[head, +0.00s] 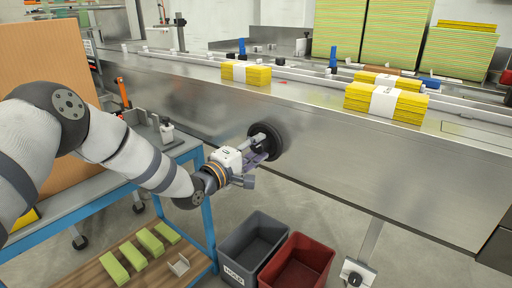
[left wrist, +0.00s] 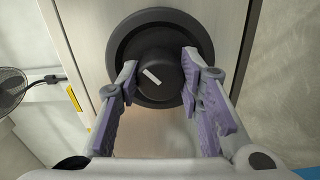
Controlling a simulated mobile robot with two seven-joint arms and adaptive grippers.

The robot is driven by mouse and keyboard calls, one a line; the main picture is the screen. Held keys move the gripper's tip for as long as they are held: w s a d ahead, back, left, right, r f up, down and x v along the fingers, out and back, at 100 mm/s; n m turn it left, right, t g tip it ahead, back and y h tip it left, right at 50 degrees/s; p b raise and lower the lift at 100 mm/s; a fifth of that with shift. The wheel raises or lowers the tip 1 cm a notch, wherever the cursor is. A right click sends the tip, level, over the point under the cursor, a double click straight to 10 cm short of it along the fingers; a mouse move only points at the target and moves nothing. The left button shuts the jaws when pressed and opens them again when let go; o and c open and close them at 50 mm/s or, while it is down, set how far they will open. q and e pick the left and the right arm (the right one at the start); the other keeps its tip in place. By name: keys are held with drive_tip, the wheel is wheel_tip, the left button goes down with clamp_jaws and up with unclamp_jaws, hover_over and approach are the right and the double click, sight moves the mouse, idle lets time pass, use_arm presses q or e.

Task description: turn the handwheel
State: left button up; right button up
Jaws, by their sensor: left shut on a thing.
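The black round handwheel (head: 271,138) sits on the steel front panel of the machine in the head view. In the left wrist view the handwheel (left wrist: 160,32) shows a wide dark rim and a raised central hub with a pale slanted mark. My left gripper (head: 262,146) reaches the handwheel from the left. In the left wrist view my left gripper (left wrist: 160,80) has its purple-padded fingers on either side of the hub, shut on it. The fingers partly hide the lower rim. My right gripper is not in view.
A grey bin (head: 247,245) and a red bin (head: 298,262) stand on the floor below the gripper.

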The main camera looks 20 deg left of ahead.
use_arm(q)
drive_tip(key=m, duration=0.3)
drive_tip(key=shift+m, duration=0.4)
drive_tip(key=m+p, duration=0.1)
drive_tip(key=m, duration=0.3)
drive_tip(key=shift+m, duration=0.3)
drive_tip(key=m+p, duration=0.1)
drive_tip(key=m, duration=0.7)
drive_tip(key=shift+a, duration=0.1)
drive_tip(key=m+p, duration=0.1)
drive_tip(key=m, duration=0.2)
drive_tip(key=shift+m, duration=0.4)
drive_tip(key=m, duration=0.3)
drive_tip(key=shift+m, duration=0.3)
drive_tip(key=m, duration=0.5)
drive_tip(key=shift+w+a+m+p, duration=0.1)
drive_tip(key=shift+m+p, duration=0.25)
drive_tip(key=shift+m, duration=0.05)
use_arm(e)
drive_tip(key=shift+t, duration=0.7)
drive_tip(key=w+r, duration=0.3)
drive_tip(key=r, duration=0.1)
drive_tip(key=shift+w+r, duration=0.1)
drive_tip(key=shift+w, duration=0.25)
use_arm(q)
drive_tip(key=shift+m, duration=0.3)
